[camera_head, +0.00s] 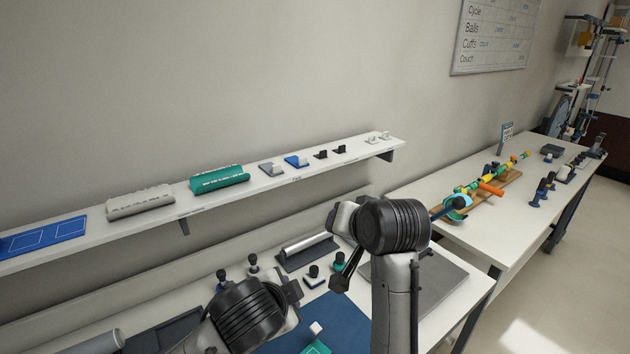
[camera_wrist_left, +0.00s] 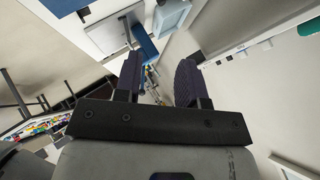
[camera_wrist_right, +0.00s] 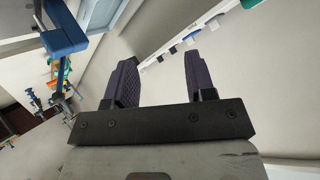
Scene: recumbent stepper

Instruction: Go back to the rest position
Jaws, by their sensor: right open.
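My left arm reaches in from the bottom of the head view, and its dark wrist is above the front table. In the left wrist view my left gripper (camera_wrist_left: 158,78) has its two fingers apart with nothing between them. My right arm rises at the middle right of the head view, with its dark wrist above the grey mat. In the right wrist view my right gripper (camera_wrist_right: 158,78) is open and empty. In the head view its dark finger (camera_head: 344,272) points down over the table; the left gripper's fingers are mostly hidden.
A wall shelf (camera_head: 300,176) holds a grey roll (camera_head: 140,202), a teal roll (camera_head: 219,179) and small blocks. The front table holds a blue mat (camera_head: 335,318), a roller on a tray (camera_head: 307,250) and knobs. A side table (camera_head: 425,190) carries a wooden board with coloured parts (camera_head: 485,190).

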